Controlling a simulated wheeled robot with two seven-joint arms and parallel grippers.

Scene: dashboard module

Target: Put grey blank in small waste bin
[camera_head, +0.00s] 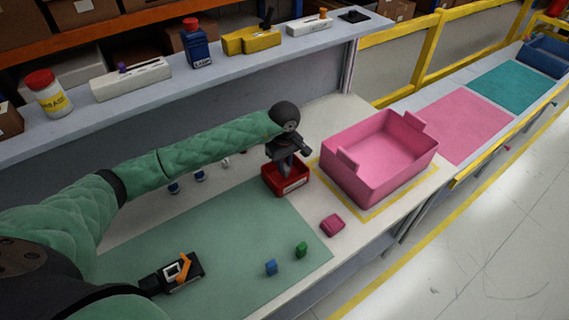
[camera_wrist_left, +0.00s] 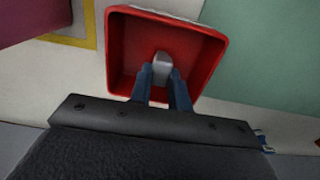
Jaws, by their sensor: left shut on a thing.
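My left gripper (camera_head: 287,166) points down over the small red waste bin (camera_head: 294,184), with its fingertips at or just inside the opening. In the left wrist view the two blue fingers (camera_wrist_left: 164,80) are shut on the grey blank (camera_wrist_left: 162,62), which shows as a small light grey piece between the tips. The red bin (camera_wrist_left: 218,72) surrounds the blank in that view, with its floor behind it. In the head view the blank cannot be made out clearly. My right gripper cannot be made out in either view.
A large pink crate (camera_head: 364,187) stands just right of the bin. A black device with an orange lever (camera_head: 183,268) sits on the green mat (camera_head: 225,255).

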